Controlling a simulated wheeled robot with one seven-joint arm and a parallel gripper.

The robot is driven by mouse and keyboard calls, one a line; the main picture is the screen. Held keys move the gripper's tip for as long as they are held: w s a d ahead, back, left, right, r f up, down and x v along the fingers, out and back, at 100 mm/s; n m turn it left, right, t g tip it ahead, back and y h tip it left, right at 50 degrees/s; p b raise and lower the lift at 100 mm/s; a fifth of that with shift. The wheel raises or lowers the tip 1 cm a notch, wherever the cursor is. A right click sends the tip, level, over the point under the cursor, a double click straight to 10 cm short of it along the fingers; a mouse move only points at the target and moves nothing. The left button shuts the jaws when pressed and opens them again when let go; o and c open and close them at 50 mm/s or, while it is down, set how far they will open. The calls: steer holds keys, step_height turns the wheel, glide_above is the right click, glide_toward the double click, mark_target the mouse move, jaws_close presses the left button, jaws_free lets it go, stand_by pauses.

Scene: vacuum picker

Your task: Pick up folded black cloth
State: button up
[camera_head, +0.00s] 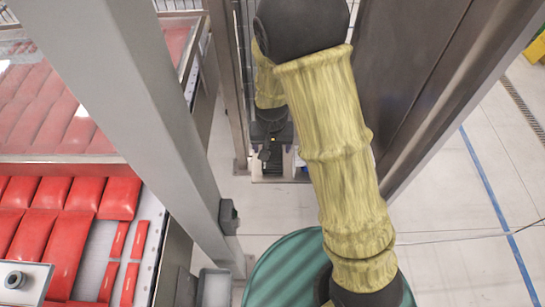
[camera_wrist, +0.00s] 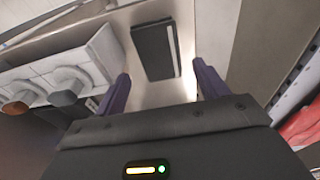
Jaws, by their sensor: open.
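In the wrist view, my gripper (camera_wrist: 161,84) is open, with two dark purple fingers spread apart and nothing between them. A flat dark rectangle (camera_wrist: 153,50) with a pale strip along its right side lies beyond the fingertips, between their lines and apart from both. It looks like the folded black cloth, but its material is hard to tell. In the head view, my arm, in a yellow sleeve, covers the middle, and the dark gripper end shows small beyond it.
A grey metal post (camera_head: 140,100) stands left of my arm. Red pads (camera_head: 66,248) lie on a machine at the left. A dark panel (camera_head: 415,75) stands on the right. In the wrist view, a pale unit with round knobs (camera_wrist: 72,78) is close to the left finger.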

mark_target(272, 156)
steer(key=shift+f, duration=0.3)
steer(key=shift+w+f+p, duration=0.2)
steer(key=shift+f+p, duration=0.05)
steer(key=shift+f, duration=0.6)
steer(key=shift+w+f+p, duration=0.15)
steer(key=shift+f+p, duration=0.15)
steer(key=shift+f, duration=0.55)
steer(key=shift+w+f+p, duration=0.2)
steer(key=shift+f+p, duration=0.05)
steer(key=shift+f, duration=0.6)
steer(key=shift+s, duration=0.1)
steer(key=shift+c, duration=1.1)
steer(key=shift+d, duration=0.1)
steer(key=c, duration=0.5)
